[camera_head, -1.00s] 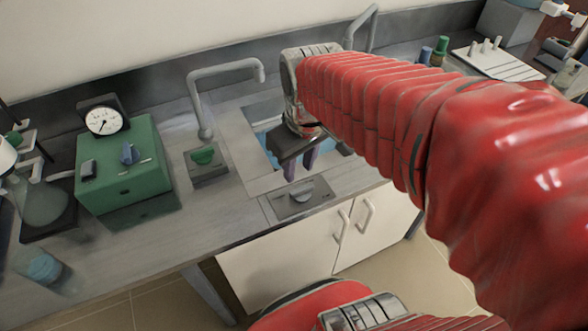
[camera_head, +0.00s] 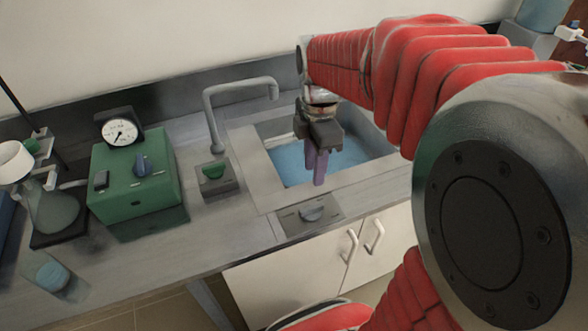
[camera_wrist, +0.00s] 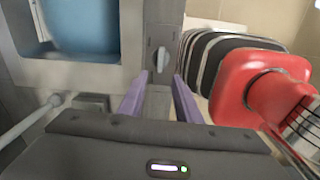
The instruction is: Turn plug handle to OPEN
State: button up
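The plug handle (camera_head: 312,213) is a small pale grey knob on a dark grey plate (camera_head: 291,223) at the sink's front edge. In the wrist view the handle (camera_wrist: 161,60) stands lengthwise up the picture, just beyond my fingertips. The marks on the plate are too small to read. My gripper (camera_head: 319,183) points down above the plate, with its purple fingers nearly lined up in the head view. In the wrist view my gripper (camera_wrist: 160,80) is open, its two fingers apart with nothing between them. I see no contact with the handle.
The sink basin (camera_head: 262,168) with blue inside lies behind the handle. A green box (camera_head: 135,185) with a dial gauge (camera_head: 120,132) is farther left. White cabinet doors (camera_head: 300,270) are below.

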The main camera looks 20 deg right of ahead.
aim_at(312, 207)
jog(key=shift+n, duration=0.3)
jog(key=shift+f, duration=0.1)
notch_tip(312, 207, down, 14)
jog(key=shift+r, duration=0.15)
dwell(0.7)
grip_shut()
dwell(0.3)
